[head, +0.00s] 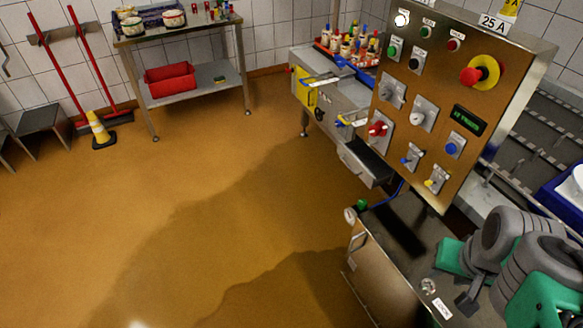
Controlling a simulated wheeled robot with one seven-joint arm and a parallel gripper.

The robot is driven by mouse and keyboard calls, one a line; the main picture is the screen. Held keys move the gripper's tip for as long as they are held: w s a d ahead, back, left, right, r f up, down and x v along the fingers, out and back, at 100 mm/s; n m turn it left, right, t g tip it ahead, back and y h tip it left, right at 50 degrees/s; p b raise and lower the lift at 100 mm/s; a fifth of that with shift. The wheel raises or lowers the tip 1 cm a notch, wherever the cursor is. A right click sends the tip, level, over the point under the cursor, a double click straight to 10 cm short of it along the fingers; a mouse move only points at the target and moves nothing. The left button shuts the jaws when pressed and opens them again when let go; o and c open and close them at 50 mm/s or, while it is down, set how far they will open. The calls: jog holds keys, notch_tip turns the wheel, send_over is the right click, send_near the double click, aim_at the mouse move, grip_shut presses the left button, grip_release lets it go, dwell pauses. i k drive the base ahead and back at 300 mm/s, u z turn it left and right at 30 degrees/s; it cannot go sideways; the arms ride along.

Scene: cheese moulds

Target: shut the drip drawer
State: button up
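The drip drawer (364,164) is a small grey metal drawer low on the steel machine bench (350,97), left of the control panel. It stands pulled out, with its dark inside showing and its pale front facing the lower left. My grey and green arm is folded at the lower right, well apart from the drawer. A dark grey piece at its lower left looks like part of my gripper (468,301). Its fingers are not clear, so I cannot tell whether it is open or shut. Nothing touches the drawer front.
A tall control panel (440,130) with knobs and buttons stands just right of the drawer. A steel cabinet (382,270) stands below it, between drawer and arm. The ochre floor (220,190) left of the drawer is clear. A trolley (195,85) with a red bin is farther back.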

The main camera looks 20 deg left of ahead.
aim_at(357, 155)
jog(key=u, duration=0.75)
jog(key=i, duration=0.4)
jog(key=u, duration=0.75)
jog(key=i, duration=1)
jog(key=u, duration=0.3)
jog(key=i, duration=1.35)
jog(key=z, duration=0.4)
